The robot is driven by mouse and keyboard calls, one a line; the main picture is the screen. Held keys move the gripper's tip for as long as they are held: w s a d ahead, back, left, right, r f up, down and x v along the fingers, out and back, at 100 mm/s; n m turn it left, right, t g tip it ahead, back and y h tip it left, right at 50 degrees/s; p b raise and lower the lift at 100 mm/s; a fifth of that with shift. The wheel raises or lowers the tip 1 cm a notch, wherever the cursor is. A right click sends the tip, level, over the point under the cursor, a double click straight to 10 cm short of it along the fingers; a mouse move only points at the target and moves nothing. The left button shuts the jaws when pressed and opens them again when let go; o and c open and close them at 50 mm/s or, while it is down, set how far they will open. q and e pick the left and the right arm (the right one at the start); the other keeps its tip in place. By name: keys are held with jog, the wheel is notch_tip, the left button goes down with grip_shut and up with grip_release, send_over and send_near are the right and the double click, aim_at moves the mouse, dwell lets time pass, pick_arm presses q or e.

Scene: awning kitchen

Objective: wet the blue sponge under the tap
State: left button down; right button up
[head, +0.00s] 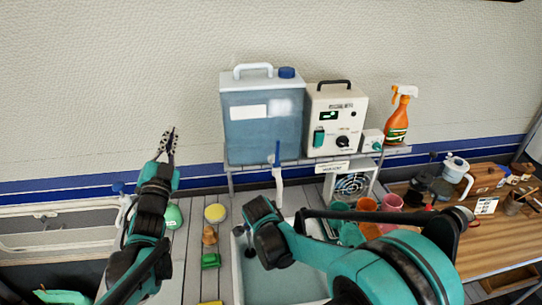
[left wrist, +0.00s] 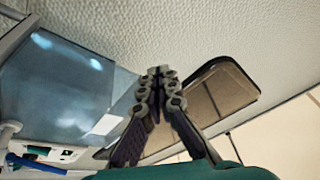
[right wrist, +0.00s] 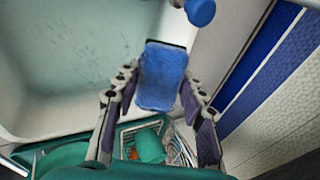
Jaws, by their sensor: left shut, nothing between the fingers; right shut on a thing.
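The blue sponge (right wrist: 162,75) is held between the fingers of my right gripper (right wrist: 158,92), which is shut on it. In the right wrist view it is over the edge of the white sink (right wrist: 50,65). A round blue part (right wrist: 201,11), likely of the tap, shows just beyond it; I cannot tell whether the sponge is under the outlet. In the head view the white tap with a blue lever (head: 278,180) stands behind the sink (head: 238,275); my right arm hides the sponge. My left gripper (head: 169,145) is shut and empty, raised near the wall; its closed fingers show in the left wrist view (left wrist: 158,78).
A water tank (head: 262,115), a white control box (head: 335,120) and an orange spray bottle (head: 398,118) stand on the shelf behind. Left of the sink are a yellow-topped round item (head: 215,213) and a green block (head: 210,261). Coloured cups (head: 391,202) stand to the right.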

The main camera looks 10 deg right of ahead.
pick_arm(q)
jog(key=s+d+r+m+g+h, duration=0.15)
jog(key=s+d+m+h, duration=0.25)
jog(key=d+m+h, duration=0.4)
jog(key=m+g+h, duration=0.5)
jog(key=m+g, duration=0.4)
jog(key=m, duration=0.4)
send_near(277, 154)
notch_tip(277, 154, up, 3)
jog(key=s+a, duration=0.3)
jog(key=d, duration=0.1)
jog(key=f+x, duration=0.1)
jog(key=x, duration=0.8)
jog(key=shift+w+d+m, duration=0.25)
jog(key=shift+d+m, duration=0.05)
jog(key=shift+d, duration=0.05)
